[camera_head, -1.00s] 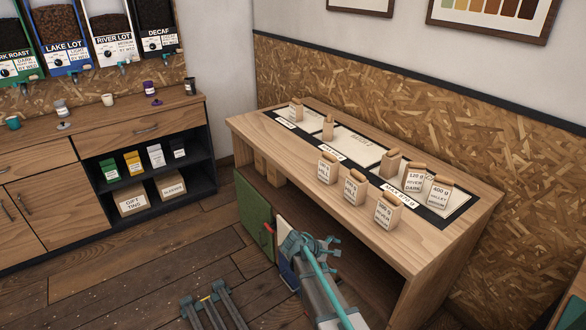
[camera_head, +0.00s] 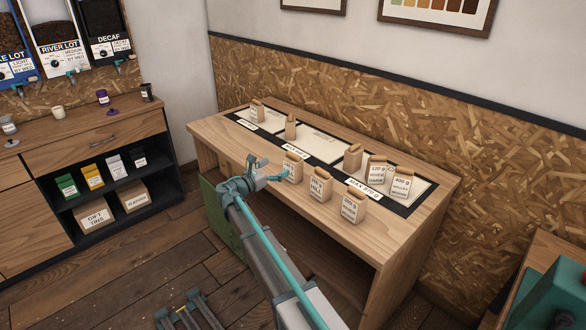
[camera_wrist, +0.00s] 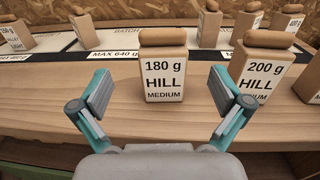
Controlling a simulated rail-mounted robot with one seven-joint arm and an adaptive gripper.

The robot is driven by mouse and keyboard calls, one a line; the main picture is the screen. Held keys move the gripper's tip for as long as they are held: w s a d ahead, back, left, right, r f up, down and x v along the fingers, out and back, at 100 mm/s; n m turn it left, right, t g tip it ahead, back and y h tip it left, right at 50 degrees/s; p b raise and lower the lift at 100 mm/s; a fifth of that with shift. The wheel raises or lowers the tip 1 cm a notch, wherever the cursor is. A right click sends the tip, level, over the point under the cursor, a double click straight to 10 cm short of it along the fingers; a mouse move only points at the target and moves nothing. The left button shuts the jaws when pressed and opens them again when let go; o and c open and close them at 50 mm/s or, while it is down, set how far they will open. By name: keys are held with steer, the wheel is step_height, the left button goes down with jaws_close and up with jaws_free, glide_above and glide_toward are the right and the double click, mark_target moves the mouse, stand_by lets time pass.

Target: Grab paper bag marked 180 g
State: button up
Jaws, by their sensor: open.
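The paper bag marked 180 g (camera_wrist: 164,76), labelled HILL MEDIUM, stands upright near the table's front edge, its rolled top tan. It is centred ahead of my gripper (camera_wrist: 161,92) in the wrist view. My gripper is open and empty; its two grey pads sit left and right of the bag's lower front, on the near side. I cannot tell whether the tips reach past its front face. In the head view the 180 g bag (camera_head: 292,167) is the leftmost of the front row, just right of my gripper (camera_head: 268,169).
A similar bag marked 200 g (camera_wrist: 264,78) stands close on the right, near the right finger. Another front-row bag (camera_head: 352,206) is farther right. Several bags stand behind, on or near a dark mat (camera_head: 398,207) with pale panels. Bare wooden tabletop (camera_head: 225,138) lies to the left.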

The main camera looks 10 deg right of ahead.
mark_target(291, 157)
steer(key=p+x, duration=0.1)
steer(key=x, duration=0.4)
steer(key=p+x, duration=0.1)
steer(key=x, duration=0.1)
steer(key=p+x, duration=0.1)
steer(key=shift+w+d+r, duration=0.1)
steer(key=shift+d+r, duration=0.2)
steer(key=shift+d, duration=0.05)
steer(key=shift+w+d+f, duration=0.1)
steer(key=shift+w+d, duration=0.05)
steer(key=shift+d, duration=0.1)
steer(key=shift+c, duration=0.3)
steer(key=c, duration=1.6)
steer(key=shift+c, duration=0.3)
steer(key=shift+r, duration=0.2)
